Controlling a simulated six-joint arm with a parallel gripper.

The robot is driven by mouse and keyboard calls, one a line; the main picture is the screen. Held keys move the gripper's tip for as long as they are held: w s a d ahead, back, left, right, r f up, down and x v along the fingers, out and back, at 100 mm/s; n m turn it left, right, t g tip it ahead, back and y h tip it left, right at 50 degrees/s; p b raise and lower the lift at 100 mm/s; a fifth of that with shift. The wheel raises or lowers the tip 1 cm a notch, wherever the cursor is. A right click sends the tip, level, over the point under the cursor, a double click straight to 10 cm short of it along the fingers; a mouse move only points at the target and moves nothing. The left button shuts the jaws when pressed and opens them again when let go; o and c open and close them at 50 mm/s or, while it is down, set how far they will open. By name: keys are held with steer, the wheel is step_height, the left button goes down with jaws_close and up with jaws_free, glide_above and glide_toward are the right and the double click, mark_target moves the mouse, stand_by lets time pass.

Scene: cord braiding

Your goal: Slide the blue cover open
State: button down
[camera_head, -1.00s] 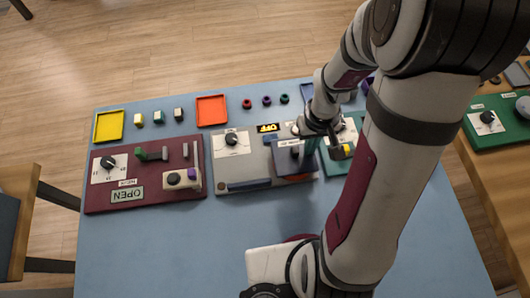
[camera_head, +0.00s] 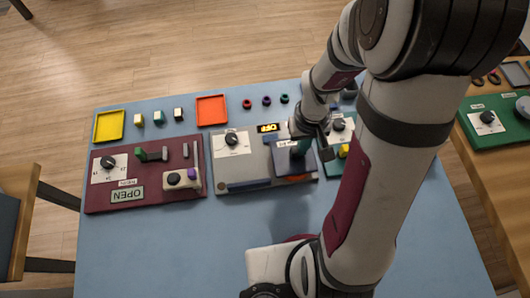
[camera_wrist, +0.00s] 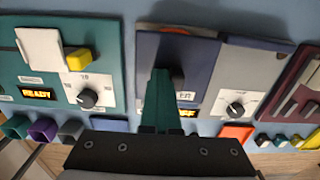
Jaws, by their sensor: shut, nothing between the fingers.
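The dark blue cover (camera_head: 283,162) lies over the right part of the grey panel (camera_head: 238,170) in the head view. In the wrist view the cover (camera_wrist: 205,55) fills the middle, with a dark raised handle (camera_wrist: 178,74) and a small white label. My gripper (camera_head: 301,151) is shut and empty, over the cover. Its teal fingers (camera_wrist: 160,74) reach down next to the handle, on its left in the wrist view. They hide part of it, and I cannot tell whether they touch it.
The grey panel also has a dial (camera_head: 232,139) and a display reading OFF (camera_head: 268,128). A maroon panel (camera_head: 140,195) stands to the left and a teal panel (camera_head: 329,168) with a yellow block (camera_head: 344,151) to the right. The table's front is clear.

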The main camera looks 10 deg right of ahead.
steer(key=shift+a, duration=5)
steer(key=shift+d, duration=0.6)
step_height(320, 180, up, 11)
